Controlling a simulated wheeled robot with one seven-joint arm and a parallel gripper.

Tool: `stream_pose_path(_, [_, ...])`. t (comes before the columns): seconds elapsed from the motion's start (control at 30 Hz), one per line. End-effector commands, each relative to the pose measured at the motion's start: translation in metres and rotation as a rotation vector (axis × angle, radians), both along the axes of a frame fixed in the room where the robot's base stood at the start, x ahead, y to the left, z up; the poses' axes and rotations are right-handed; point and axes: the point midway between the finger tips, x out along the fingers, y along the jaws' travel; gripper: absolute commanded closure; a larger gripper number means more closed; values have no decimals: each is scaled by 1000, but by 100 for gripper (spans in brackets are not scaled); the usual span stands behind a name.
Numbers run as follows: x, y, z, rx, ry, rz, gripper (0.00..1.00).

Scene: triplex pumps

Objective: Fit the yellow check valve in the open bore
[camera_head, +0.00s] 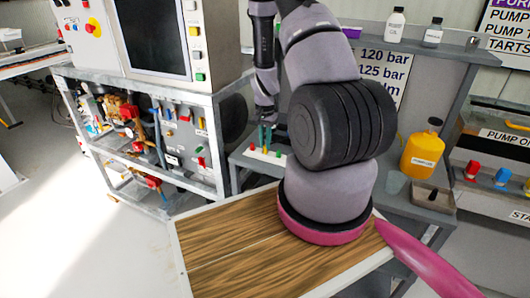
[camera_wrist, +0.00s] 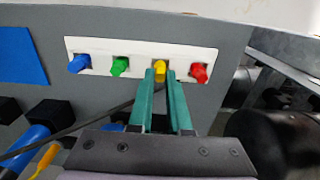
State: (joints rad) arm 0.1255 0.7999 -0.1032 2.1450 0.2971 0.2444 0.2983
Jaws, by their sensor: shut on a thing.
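The yellow check valve (camera_wrist: 160,66) stands in a white strip holder (camera_wrist: 98,48) in the wrist view, between a green valve (camera_wrist: 119,66) and a red valve (camera_wrist: 199,73). A blue valve (camera_wrist: 79,64) is at the left end. My gripper (camera_wrist: 160,76) has its two green fingers shut on the yellow valve, which is still at its slot. In the head view my gripper (camera_head: 265,135) points down at the same holder on the grey bench. I cannot make out the open bore in either view.
A framed rig (camera_head: 150,130) with pumps, hoses and a control panel stands at the left. More coloured parts (camera_head: 500,176) line the right bench.

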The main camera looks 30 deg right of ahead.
Motion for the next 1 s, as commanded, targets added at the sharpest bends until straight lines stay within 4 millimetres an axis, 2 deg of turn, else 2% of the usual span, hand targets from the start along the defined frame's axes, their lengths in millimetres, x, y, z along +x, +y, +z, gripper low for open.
stream_pose_path(1.0, [0,0,41,0,0,0,100])
